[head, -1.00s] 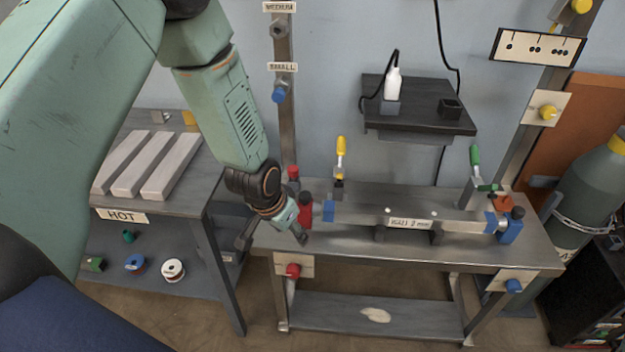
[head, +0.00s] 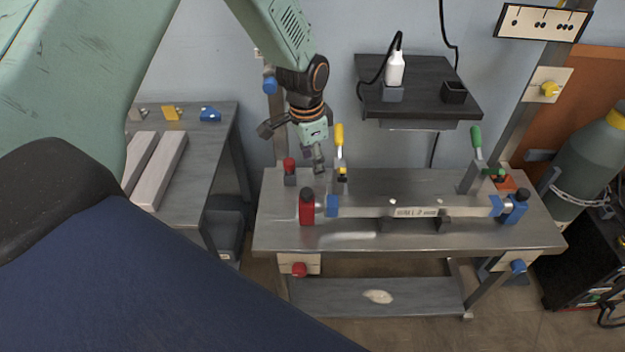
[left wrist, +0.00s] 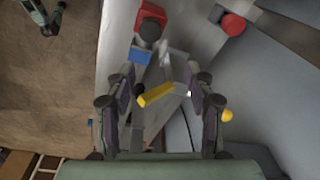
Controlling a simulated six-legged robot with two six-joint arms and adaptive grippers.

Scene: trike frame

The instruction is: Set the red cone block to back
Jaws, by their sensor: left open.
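The red block (head: 307,209) with a black knob stands upright on the left part of the metal bench (head: 350,241), beside a blue piece (head: 332,206). I take it for the red cone block. In the left wrist view the red block (left wrist: 151,13) shows at the top with its dark round knob. My left gripper (head: 293,150) is open and empty, above the bench's back left, behind and above the red block and apart from it. In the left wrist view its two fingers (left wrist: 160,97) are spread, with a yellow handle (left wrist: 156,94) showing between them. My right gripper is out of view.
A red-knobbed grey piece (head: 290,171) stands behind the red block. A yellow-handled clamp (head: 340,143) is close to the gripper's right. A labelled bar (head: 412,211) runs to a blue block (head: 516,207). A black shelf (head: 425,98) hangs behind. The bench front is clear.

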